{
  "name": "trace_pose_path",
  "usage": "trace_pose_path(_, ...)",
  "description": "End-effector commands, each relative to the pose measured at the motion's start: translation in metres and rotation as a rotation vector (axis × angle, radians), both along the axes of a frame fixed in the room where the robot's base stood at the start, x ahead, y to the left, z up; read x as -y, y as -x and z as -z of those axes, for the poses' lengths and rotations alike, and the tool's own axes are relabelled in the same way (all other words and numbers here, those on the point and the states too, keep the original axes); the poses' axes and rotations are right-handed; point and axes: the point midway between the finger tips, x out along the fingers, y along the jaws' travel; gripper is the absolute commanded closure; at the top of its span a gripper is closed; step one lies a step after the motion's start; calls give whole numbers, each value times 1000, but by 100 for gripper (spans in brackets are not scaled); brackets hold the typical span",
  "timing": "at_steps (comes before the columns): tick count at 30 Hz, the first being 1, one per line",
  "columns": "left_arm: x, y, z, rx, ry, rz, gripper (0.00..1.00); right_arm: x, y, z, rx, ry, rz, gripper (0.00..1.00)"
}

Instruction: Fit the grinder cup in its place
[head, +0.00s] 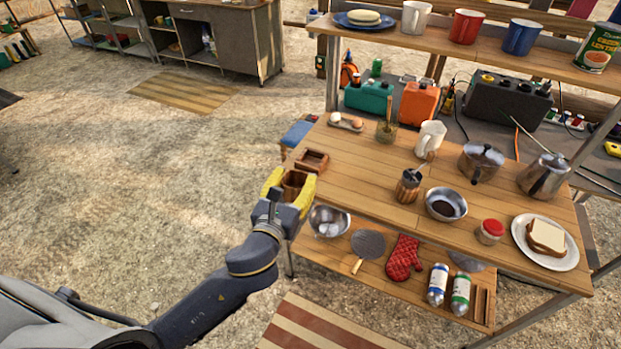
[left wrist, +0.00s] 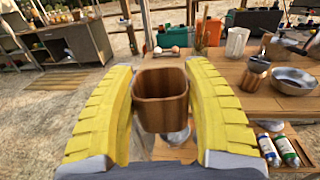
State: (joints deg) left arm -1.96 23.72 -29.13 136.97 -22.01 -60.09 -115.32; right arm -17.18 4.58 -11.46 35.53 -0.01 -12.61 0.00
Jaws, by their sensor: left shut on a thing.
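The grinder cup (head: 292,186) is a small, squarish wooden cup, open at the top. My left gripper (head: 289,181) has its yellow fingers on both sides of it, shut on it, just off the table's left edge. In the left wrist view the cup (left wrist: 160,100) is upright between the fingers. A square wooden frame (head: 312,160) with a dark recess lies at the table's left edge, just beyond the cup; I cannot tell if it is the cup's place. A wood-and-metal grinder (head: 408,186) stands farther right. My right gripper is not in view.
On the wooden table (head: 365,165) are an egg tray (head: 346,122), a white jug (head: 430,138), a metal bowl (head: 446,204) and pots. A lower shelf holds a steel bowl (head: 329,221), a red mitt (head: 404,259) and bottles. The tabletop between frame and grinder is clear.

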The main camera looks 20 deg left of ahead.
Motion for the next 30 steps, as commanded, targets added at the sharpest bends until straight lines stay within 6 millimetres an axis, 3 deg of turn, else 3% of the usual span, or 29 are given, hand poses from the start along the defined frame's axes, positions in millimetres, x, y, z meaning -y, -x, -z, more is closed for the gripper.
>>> trace_pose_path(14, 0, -78, 6, 4, -2, 33, 78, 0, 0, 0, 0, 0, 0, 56)
trace_pose_path(17, -1, -106, 6, 5, -2, 42, 78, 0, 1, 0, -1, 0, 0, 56)
trace_pose_path(24, -11, -195, 11, 4, -3, 67, 78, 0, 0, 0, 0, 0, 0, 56)
trace_pose_path(30, -25, -246, 25, 1, -2, 92, 78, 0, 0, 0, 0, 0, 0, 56)
